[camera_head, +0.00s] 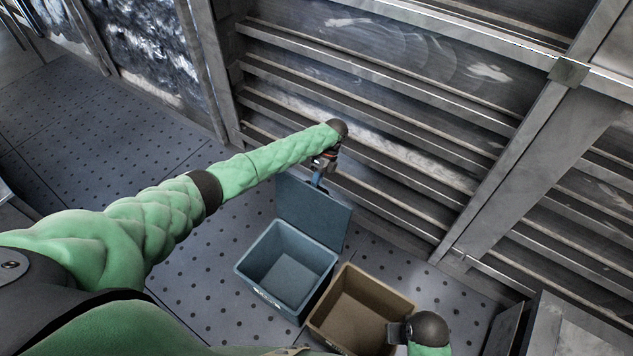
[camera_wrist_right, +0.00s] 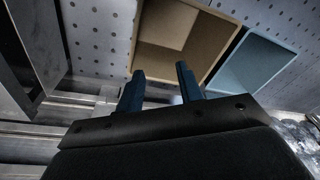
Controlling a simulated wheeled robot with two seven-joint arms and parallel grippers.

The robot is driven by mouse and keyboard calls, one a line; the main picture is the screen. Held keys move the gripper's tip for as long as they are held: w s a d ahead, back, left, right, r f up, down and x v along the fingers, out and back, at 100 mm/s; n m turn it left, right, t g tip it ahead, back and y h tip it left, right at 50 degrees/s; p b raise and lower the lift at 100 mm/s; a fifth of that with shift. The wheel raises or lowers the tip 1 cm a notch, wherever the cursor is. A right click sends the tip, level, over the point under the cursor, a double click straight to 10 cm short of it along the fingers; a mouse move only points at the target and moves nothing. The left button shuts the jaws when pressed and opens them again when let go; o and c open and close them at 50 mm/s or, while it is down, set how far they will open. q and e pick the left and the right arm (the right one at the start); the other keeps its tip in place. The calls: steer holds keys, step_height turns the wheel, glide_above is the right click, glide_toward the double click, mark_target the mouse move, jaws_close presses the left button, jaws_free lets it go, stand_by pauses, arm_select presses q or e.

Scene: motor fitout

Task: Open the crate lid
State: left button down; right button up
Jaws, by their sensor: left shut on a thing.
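The blue-grey crate (camera_head: 243,274) stands on the perforated floor in the head view, and its inside looks empty. Its lid (camera_head: 318,215) stands raised at the crate's far edge, leaving the top open. My left gripper (camera_head: 317,181) is at the lid's upper edge and shut on it; the fingertips are small and partly hidden. My right gripper is by the brown box at the lower right; in the right wrist view its two blue fingers (camera_wrist_right: 160,85) are apart with nothing between them. The crate also shows in that view (camera_wrist_right: 250,65).
An open brown box (camera_head: 398,294) stands right beside the crate and looks empty. It also shows in the right wrist view (camera_wrist_right: 195,55). A slatted metal wall (camera_head: 400,130) rises behind both. The perforated floor (camera_head: 70,130) on the left is clear.

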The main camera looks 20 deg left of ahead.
arm_select(q)
steer(key=c, duration=1.6)
jaws_free()
steer(key=shift+s+f, duration=0.2)
steer(key=shift+f, duration=0.2)
steer(key=shift+o, duration=0.5)
steer(key=shift+w, duration=0.1)
steer(key=shift+r, duration=0.2)
arm_select(e)
steer(key=shift+w, duration=0.15)
arm_select(q)
steer(key=shift+w+r, duration=0.1)
steer(key=shift+w, duration=0.05)
